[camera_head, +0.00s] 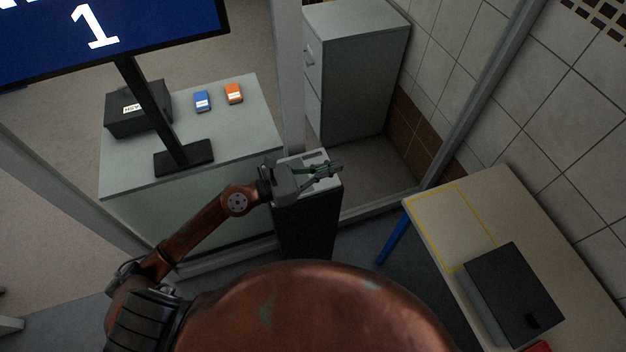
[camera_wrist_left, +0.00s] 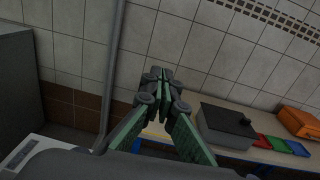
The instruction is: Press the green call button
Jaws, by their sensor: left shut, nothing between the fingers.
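My left gripper (camera_head: 337,166) is shut and empty, with its fingers over the light top of a dark pedestal (camera_head: 305,225). Its fingertips reach to about the right edge of that top. In the left wrist view the closed fingers (camera_wrist_left: 160,76) point toward the tiled wall. A corner of the pedestal's light top (camera_wrist_left: 22,155) shows at the lower left there. I cannot make out the green call button in either view; the gripper covers much of the pedestal top. My right gripper is not in view.
A screen (camera_head: 110,35) showing "1" stands on a grey counter (camera_head: 245,140) with a black box (camera_head: 120,118), a blue item (camera_head: 202,101) and an orange item (camera_head: 234,93). A grey cabinet (camera_head: 365,75) is behind. A table (camera_head: 490,190) at right holds a dark box (camera_head: 512,295).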

